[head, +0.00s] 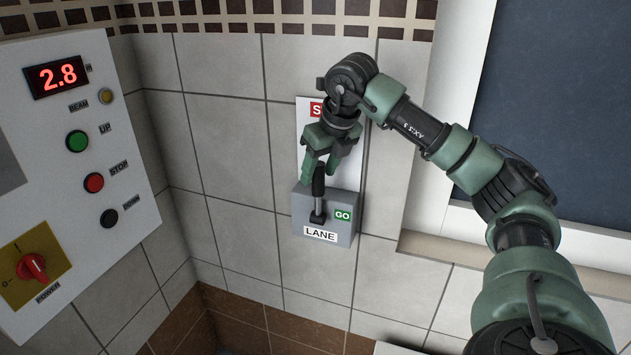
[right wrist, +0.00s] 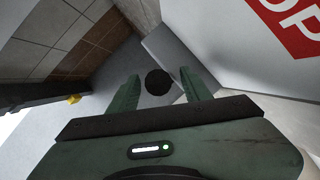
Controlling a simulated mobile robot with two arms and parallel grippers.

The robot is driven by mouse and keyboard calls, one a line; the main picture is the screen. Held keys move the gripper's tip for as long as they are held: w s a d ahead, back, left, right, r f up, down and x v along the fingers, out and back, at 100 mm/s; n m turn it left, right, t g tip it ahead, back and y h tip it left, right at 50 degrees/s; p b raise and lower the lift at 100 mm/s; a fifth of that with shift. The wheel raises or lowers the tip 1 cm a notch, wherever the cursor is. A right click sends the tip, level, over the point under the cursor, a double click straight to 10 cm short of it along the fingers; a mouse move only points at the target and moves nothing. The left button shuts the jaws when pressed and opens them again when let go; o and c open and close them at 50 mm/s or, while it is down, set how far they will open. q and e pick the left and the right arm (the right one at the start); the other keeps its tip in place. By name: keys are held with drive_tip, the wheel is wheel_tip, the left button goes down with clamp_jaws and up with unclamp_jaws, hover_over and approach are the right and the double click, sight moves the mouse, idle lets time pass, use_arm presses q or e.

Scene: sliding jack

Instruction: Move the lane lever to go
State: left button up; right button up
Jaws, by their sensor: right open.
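The lane lever (head: 318,186) is a black handle on a grey box (head: 343,236) labelled LANE, mounted on the tiled wall. It stands roughly upright in the head view, left of the green GO label (head: 343,215). A red label (head: 316,109), partly hidden by my gripper, is on the white plate above; it also shows in part in the right wrist view (right wrist: 292,25). My right gripper (head: 323,168) is open at the lever's top. In the right wrist view the round black lever end (right wrist: 158,82) lies between the spread fingers (right wrist: 158,77). My left gripper is out of view.
A control panel (head: 128,165) with a 2.8 display (head: 57,77), several buttons and a red power knob (head: 34,267) stands on the left. A dark framed pane (head: 560,110) with a ledge is on the right, behind my right arm. The tiled wall left of the lever box is bare.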

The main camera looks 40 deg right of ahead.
sight(316, 181)
drive_tip(key=shift+p+x, duration=0.3)
drive_tip(key=shift+x, duration=1.7)
clamp_jaws()
